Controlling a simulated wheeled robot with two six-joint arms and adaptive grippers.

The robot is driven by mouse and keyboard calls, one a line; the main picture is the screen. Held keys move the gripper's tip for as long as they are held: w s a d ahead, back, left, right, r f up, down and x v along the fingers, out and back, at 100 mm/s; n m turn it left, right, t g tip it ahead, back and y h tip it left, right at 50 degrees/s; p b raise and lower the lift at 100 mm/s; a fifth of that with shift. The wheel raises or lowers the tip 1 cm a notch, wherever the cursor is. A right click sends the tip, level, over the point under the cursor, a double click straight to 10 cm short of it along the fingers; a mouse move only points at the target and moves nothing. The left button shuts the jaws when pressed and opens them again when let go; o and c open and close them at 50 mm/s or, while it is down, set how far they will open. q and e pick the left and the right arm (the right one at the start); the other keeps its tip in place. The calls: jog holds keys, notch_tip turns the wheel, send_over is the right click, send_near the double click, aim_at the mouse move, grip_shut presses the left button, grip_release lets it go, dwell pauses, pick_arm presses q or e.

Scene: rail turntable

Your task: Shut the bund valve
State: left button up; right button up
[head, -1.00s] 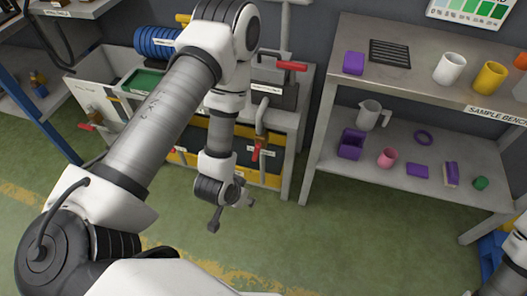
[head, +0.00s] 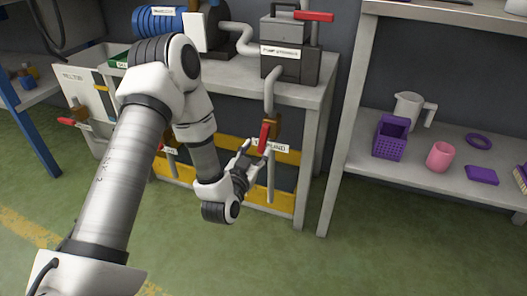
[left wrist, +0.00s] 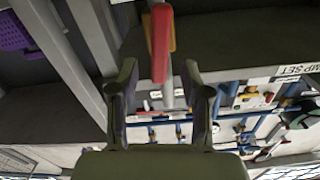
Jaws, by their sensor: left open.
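The bund valve has a red lever (head: 264,138) hanging nearly straight down beside a brass body (head: 274,128), under a pipe that drops from the pump strainer. A partly covered label ending in "UND" (head: 274,147) sits just below. My left gripper (head: 254,155) is open, with its fingers just below and left of the lever. In the left wrist view the red lever (left wrist: 161,42) stands ahead of the gap between the fingers (left wrist: 160,88), roughly centred, with nothing gripped. Whether a finger touches it I cannot tell. My right gripper is not in view.
The pump strainer box (head: 290,50) with another red lever (head: 314,16) stands on the bench above. Another red handle (head: 66,121) shows at the left. Green floor in front is clear.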

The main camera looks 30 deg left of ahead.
aim_at(263, 142)
pick_arm(q)
jog(key=b+x, duration=0.1)
jog(key=x, duration=0.4)
jog(key=shift+f+b, duration=0.1)
jog(key=shift+b, duration=0.3)
jog(key=shift+w+a, duration=0.1)
jog(key=shift+w, duration=0.45)
grip_shut()
jog(key=shift+r, duration=0.2)
jog(key=shift+r+m+p, duration=0.1)
jog(key=shift+m+p, duration=0.5)
jog(key=shift+p, duration=0.35)
jog(key=m+p, duration=0.6)
jog(key=p, duration=0.1)
jog(key=m+p, duration=0.5)
jog(key=p, duration=0.3)
jog(key=shift+d+m, duration=0.2)
jog(key=shift+m, duration=0.2)
jog(key=shift+f+m+p, duration=0.15)
jog(key=shift+m+p, duration=0.55)
jog(key=shift+m, duration=0.05)
jog(key=shift+f+m+p, duration=0.2)
jog(key=shift+m+p, duration=0.5)
jog(key=shift+m, duration=0.05)
